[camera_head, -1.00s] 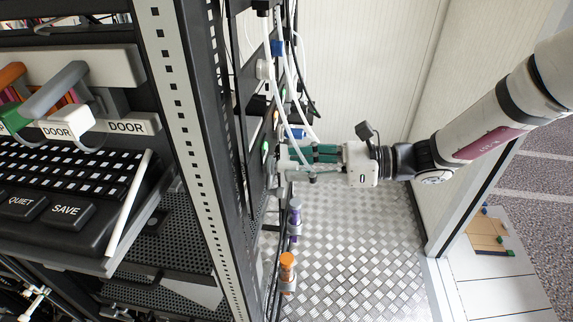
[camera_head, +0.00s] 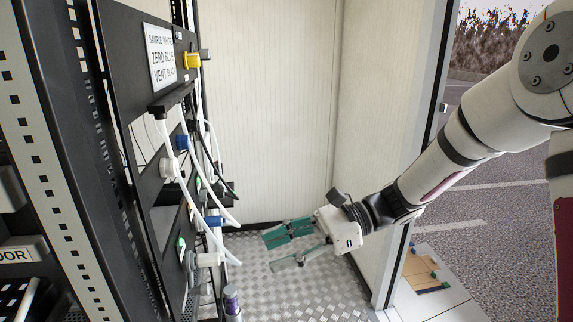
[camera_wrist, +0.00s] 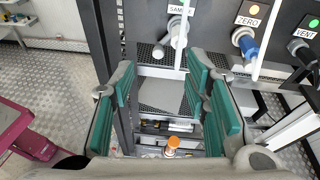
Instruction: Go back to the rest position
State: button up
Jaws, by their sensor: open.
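My gripper (camera_head: 272,256) is open with green-padded fingers and holds nothing. In the head view it hangs over the metal floor, to the right of the rack's connector panel and apart from it. In the wrist view the gripper (camera_wrist: 160,78) has its fingers spread, with the panel beyond them. The panel carries a white fitting under SAMPLE (camera_wrist: 176,28), a blue fitting under ZERO (camera_wrist: 245,42) and a dark grey fitting under VENT (camera_wrist: 300,48). White hoses (camera_head: 208,185) hang from the panel in the head view.
A yellow knob (camera_head: 192,61) sits high on the rack, beside a printed label (camera_head: 161,57). A purple-topped fitting (camera_head: 231,298) stands low beside the rack. An orange-capped fitting (camera_wrist: 172,144) shows between the fingers. A pale wall (camera_head: 268,110) stands behind; the tread-plate floor (camera_head: 285,290) is clear.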

jog(key=s+d+r+n+t+h, duration=0.4)
jog(key=s+d+n+h, duration=0.2)
jog(key=d, duration=0.5)
jog(key=s+d+r+n+t+h, duration=0.4)
jog(key=s+d+n+h, duration=0.3)
jog(key=s+d, duration=0.3)
jog(key=shift+s+d+n+t+h, duration=0.15)
jog(key=shift+d+n+t+h, duration=0.15)
jog(key=shift+d+t+h, duration=0.45)
jog(key=shift+d, duration=0.1)
